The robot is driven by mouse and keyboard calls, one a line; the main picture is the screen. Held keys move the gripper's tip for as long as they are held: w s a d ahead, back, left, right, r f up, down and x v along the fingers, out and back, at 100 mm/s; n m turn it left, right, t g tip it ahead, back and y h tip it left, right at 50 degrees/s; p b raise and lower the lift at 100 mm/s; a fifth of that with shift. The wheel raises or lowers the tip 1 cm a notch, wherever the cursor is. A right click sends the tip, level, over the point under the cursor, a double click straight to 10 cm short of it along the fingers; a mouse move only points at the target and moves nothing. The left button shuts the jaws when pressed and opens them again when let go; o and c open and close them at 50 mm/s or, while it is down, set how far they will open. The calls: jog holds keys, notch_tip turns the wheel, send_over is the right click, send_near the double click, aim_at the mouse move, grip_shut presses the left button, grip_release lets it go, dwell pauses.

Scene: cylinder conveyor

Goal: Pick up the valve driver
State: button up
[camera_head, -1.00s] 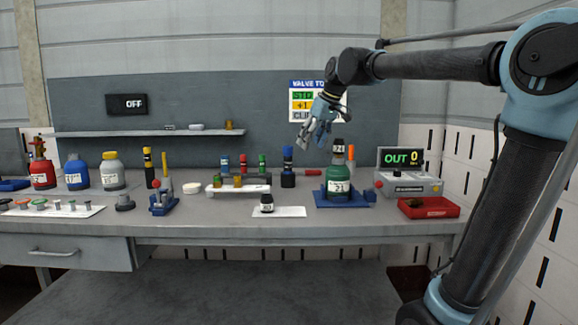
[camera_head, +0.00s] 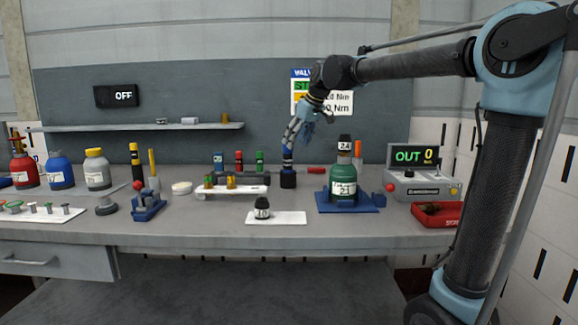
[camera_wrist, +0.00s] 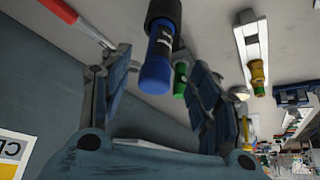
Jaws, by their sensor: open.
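I take the upright blue-handled tool as the valve driver (camera_head: 287,162); it stands in a black base on the bench. My gripper (camera_head: 291,136) is just above it, pointing down, and hides part of its top. In the wrist view the driver's blue end (camera_wrist: 156,76) shows between the two open fingers of my gripper (camera_wrist: 160,62). Nothing is held. I cannot tell whether a finger touches the handle.
A green bottle (camera_head: 342,184) on a blue base (camera_head: 348,208) stands to the right. A red-handled tool (camera_head: 316,170) lies close by. A white rack (camera_head: 228,192), red and green handled tools, and a white mat (camera_head: 290,217) are near. A grey box reads OUT 0 (camera_head: 415,156).

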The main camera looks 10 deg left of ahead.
aim_at(288, 160)
jog(key=x, duration=1)
jog(key=shift+w+d+f, duration=0.1)
jog(key=shift+w+f, duration=0.05)
grip_shut()
